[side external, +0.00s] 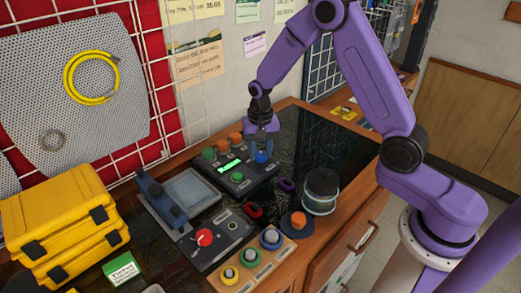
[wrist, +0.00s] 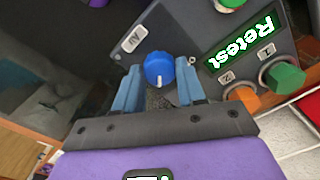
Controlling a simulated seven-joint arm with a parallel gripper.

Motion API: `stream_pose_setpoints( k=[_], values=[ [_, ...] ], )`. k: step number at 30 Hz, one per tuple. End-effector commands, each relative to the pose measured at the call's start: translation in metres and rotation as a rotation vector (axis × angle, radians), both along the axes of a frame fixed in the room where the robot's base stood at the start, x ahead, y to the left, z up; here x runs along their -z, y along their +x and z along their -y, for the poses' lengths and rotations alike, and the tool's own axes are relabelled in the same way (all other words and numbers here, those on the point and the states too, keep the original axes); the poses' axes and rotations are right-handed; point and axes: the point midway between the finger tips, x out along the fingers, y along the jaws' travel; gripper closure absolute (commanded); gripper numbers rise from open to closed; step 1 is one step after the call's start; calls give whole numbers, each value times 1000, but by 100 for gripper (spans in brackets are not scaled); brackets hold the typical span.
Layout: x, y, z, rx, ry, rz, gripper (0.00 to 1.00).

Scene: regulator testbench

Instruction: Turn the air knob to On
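The blue air knob (wrist: 159,69) sits on the dark control panel, beside a small label that seems to read "Air" (wrist: 130,39). It has a white pointer mark on its face. In the side view the blue knob (side external: 261,158) is at the panel's right end. My gripper (wrist: 158,75) is open, with one blue finger on each side of the knob and gaps visible. In the side view my gripper (side external: 262,145) points down just above the knob. I cannot tell whether the fingertips reach down beside it.
The panel has a green display (wrist: 241,40) reading "Retest", with green (wrist: 285,78) and orange (wrist: 242,97) knobs near it. A jar (side external: 321,190) and an orange knob on a round base (side external: 298,220) stand to the right. Yellow cases (side external: 62,225) are at left.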

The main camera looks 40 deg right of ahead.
Motion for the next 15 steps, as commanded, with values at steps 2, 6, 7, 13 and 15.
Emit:
stream_pose_setpoints(
  k=[2, 6, 7, 13, 15],
  values=[
    [-1, 1, 0, 4, 1, 2, 38],
    [0, 0, 0, 3, 0, 1, 35],
    [0, 0, 0, 3, 0, 1, 35],
    [-3, 1, 0, 1, 1, 3, 35],
    [-8, 1, 0, 1, 1, 3, 35]
  ],
)
